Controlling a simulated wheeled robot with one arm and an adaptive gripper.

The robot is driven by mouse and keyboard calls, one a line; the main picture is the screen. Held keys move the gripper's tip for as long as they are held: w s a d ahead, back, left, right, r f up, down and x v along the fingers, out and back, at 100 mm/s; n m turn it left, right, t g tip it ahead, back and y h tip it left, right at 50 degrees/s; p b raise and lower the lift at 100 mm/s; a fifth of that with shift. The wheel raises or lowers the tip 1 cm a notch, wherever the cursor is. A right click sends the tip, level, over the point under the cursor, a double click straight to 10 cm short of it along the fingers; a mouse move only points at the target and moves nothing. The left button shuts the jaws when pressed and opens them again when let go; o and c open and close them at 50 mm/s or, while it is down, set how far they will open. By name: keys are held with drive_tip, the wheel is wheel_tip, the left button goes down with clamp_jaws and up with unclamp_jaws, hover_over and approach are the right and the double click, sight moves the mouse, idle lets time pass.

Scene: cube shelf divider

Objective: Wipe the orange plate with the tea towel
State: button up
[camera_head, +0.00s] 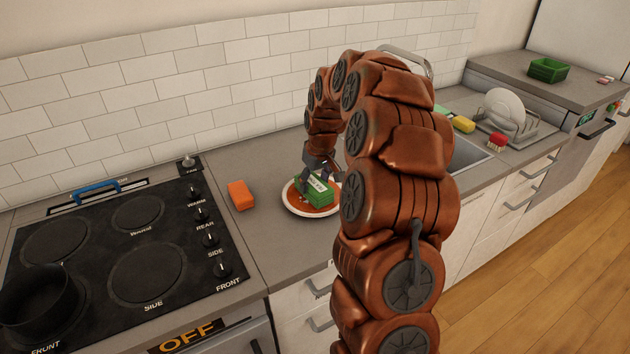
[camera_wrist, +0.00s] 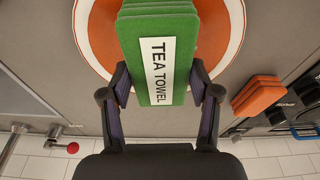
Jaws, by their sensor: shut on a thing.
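The orange plate (camera_head: 290,202) has a white rim and lies on the grey counter between the stove and the sink. The green tea towel (camera_head: 317,192), a folded block with a white "TEA TOWEL" label, is over the plate. My gripper (camera_head: 320,170) is shut on the towel from above. In the wrist view the towel (camera_wrist: 158,90) sits between both fingers of my gripper (camera_wrist: 160,95), and the plate (camera_wrist: 98,30) shows around and behind it. The towel covers the plate's middle. I cannot tell whether the towel touches the plate.
An orange sponge (camera_head: 240,195) lies left of the plate; it also shows in the wrist view (camera_wrist: 258,96). The black stove (camera_head: 130,240) is at left, with a pot (camera_head: 42,300). The sink (camera_head: 468,157), a yellow sponge (camera_head: 463,124) and dish rack (camera_head: 525,130) are right.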

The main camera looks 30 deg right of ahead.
drive_tip(key=shift+a, duration=0.15)
drive_tip(key=shift+a+b, duration=0.35)
drive_tip(key=shift+a, duration=0.1)
drive_tip(key=shift+d, duration=0.1)
drive_tip(key=shift+d+r, duration=0.1)
drive_tip(key=shift+d, duration=1)
drive_tip(key=shift+a, duration=0.2)
drive_tip(key=shift+a+b, duration=0.6)
drive_tip(key=shift+a, duration=0.4)
drive_tip(key=shift+d, duration=0.15)
